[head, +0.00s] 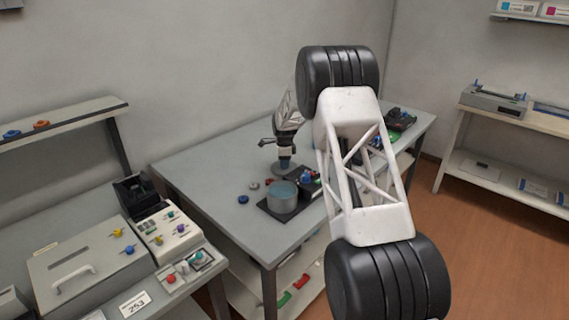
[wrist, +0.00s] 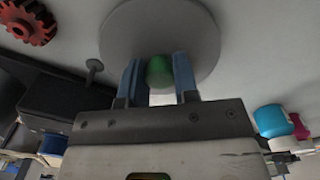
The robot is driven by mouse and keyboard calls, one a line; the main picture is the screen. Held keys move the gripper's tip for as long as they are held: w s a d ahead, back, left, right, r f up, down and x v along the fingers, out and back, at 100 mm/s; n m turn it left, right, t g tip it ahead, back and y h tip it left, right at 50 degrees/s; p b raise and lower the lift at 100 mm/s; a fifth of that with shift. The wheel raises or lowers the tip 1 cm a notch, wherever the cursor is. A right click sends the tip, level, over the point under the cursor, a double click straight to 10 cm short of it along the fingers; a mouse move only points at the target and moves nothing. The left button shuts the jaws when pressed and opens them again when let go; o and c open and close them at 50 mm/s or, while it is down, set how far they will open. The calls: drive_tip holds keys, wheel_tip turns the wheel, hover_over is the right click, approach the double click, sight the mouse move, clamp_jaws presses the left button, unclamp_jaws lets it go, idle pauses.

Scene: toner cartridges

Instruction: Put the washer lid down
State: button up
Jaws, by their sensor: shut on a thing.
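The washer lid (wrist: 130,30) is a round grey disc with a green knob (wrist: 159,71), seen in the wrist view. My gripper (wrist: 158,66) has its two blue fingers on either side of the knob and is shut on it. In the head view my gripper (head: 285,164) is low over the table, just behind a grey cylindrical pot (head: 284,203) with a bluish top, on a dark base.
A red gear (wrist: 27,20) and a small grey bolt-like piece (wrist: 94,68) are beside the lid. Small blue (head: 243,199) and pale pieces lie left of the pot on the grey table (head: 205,165). The table's left part is clear. A control box (head: 168,232) stands front left.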

drive_tip(key=shift+f, duration=0.15)
drive_tip(key=o, duration=0.9)
drive_tip(key=shift+o, duration=0.2)
drive_tip(key=shift+r, duration=0.2)
wheel_tip(320, 180, up, 12)
idle(0.9)
